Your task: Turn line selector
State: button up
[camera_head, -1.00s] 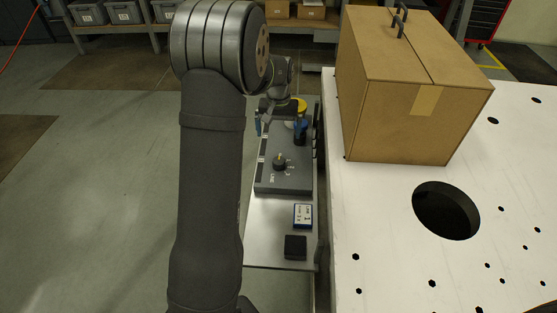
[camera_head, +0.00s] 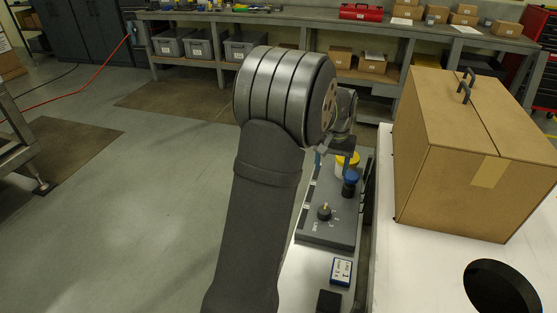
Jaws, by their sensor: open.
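The line selector (camera_head: 324,212) is a small black knob with a yellow pointer on top of a grey panel box (camera_head: 328,237). A "LINE" label and small numerals are printed around it. The exact pointer setting is too small to tell. My gripper (camera_head: 335,154) is open above the far end of the box, beyond the selector and apart from it. It is partly hidden behind my arm's large wrist joint. A card (camera_head: 341,271) with a blue edge and the word LINE lies on the near side of the box; its smaller text is unclear.
A yellow-topped part (camera_head: 348,160) and a blue-topped dark part (camera_head: 351,180) stand at the box's far end, close to my gripper. A small black block (camera_head: 328,301) lies near the card. A cardboard box (camera_head: 470,160) stands on the white plate (camera_head: 425,270) at right.

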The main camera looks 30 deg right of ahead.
jog(key=f+n, duration=0.2)
jog(key=n, duration=0.7)
send_near(324, 210)
notch_tip(324, 210, down, 10)
jog(key=shift+r, duration=0.15)
jog(key=c, duration=1)
